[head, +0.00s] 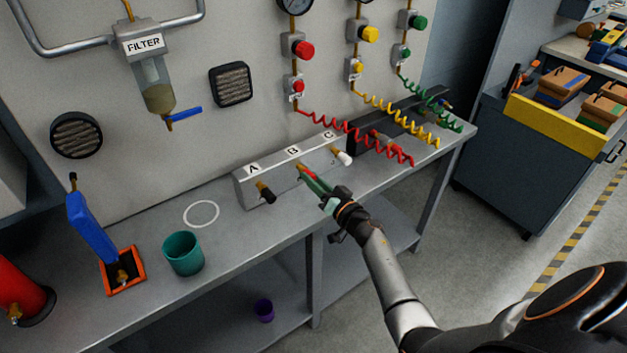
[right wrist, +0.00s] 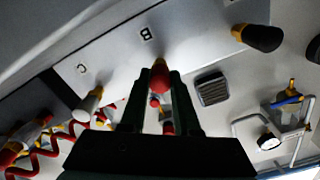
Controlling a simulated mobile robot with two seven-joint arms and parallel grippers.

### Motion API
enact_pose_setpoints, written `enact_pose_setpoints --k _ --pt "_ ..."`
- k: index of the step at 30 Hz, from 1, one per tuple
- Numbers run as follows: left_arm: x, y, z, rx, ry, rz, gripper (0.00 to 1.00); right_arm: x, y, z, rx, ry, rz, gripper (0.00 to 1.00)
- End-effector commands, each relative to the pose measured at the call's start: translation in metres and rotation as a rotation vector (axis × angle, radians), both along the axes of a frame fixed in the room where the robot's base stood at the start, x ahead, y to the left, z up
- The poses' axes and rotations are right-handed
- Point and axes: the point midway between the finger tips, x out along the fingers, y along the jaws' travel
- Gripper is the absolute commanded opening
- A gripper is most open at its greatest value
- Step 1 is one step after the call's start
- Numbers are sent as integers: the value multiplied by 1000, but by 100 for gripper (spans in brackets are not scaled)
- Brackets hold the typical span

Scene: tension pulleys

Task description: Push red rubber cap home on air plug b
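The grey block (head: 243,190) on the bench carries plugs under the letters A, B and C. Plug B (head: 299,165) shows a little brass behind my right gripper (head: 307,175). The red rubber cap (right wrist: 160,78) sits in line with plug B at its outer end, between the green fingers of my right gripper (right wrist: 160,80) in the right wrist view. The fingers look closed on the cap's sides. How far the cap is over the plug cannot be told. My left gripper is out of view.
Plug A has a black cap (head: 266,192) and plug C a white cap (head: 345,158), close on either side. Coiled red hose (head: 391,147) lies to the right. A teal cup (head: 183,253) and an orange-rimmed tray (head: 140,284) stand left; bench between is clear.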

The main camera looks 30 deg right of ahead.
Motion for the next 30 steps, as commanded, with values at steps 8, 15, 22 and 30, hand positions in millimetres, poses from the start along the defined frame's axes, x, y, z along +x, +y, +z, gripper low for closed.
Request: enact_pose_setpoints --k 8,15,22,30 --pt "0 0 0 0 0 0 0 0 0 0 0 -1 0 61" --pt "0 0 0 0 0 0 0 0 0 0 1 0 0 65" --pt "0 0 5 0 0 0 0 -13 -1 0 0 1 0 65" --pt "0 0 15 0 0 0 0 -62 -5 0 -2 3 1 65"
